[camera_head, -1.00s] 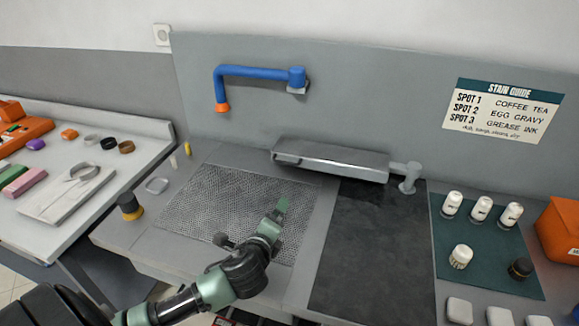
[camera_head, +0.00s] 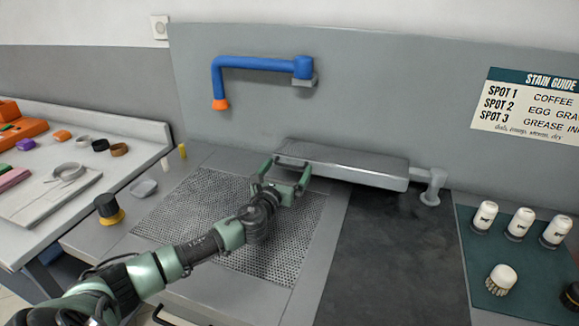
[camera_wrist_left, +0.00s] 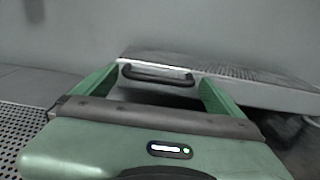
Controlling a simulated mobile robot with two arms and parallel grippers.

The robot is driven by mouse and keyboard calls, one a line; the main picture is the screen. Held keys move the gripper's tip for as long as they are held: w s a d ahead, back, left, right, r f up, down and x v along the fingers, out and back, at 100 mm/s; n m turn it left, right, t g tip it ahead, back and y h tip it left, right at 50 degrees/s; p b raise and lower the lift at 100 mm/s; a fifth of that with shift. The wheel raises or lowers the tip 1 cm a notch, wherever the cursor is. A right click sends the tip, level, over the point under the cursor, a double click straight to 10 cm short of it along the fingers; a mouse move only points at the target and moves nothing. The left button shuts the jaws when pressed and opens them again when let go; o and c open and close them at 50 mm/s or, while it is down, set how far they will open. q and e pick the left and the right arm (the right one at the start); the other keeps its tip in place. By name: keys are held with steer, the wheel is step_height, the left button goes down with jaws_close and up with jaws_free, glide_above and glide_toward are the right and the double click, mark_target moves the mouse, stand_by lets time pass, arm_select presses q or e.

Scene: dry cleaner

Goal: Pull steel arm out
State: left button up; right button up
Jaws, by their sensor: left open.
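The steel arm (camera_head: 345,166) is a long grey padded-looking board lying flat along the back wall, joined to a grey post (camera_head: 433,186) at its right end. In the left wrist view the steel arm (camera_wrist_left: 225,77) shows a dark bar handle (camera_wrist_left: 158,75) on its near end. My left gripper (camera_head: 283,178) is open at the left end of the steel arm. In the left wrist view its two green fingers (camera_wrist_left: 160,92) stand either side of the handle, which appears between and just beyond them. I cannot tell whether they touch it. My right gripper is not in view.
A perforated panel (camera_head: 200,210) lies under my left arm, with a dark slab (camera_head: 400,250) to its right. A blue pipe with orange nozzle (camera_head: 262,63) hangs on the wall above. White bottles (camera_head: 485,215) stand on a green mat (camera_head: 475,255) at right.

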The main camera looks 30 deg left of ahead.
arm_select(q)
steer(key=shift+x, duration=0.85)
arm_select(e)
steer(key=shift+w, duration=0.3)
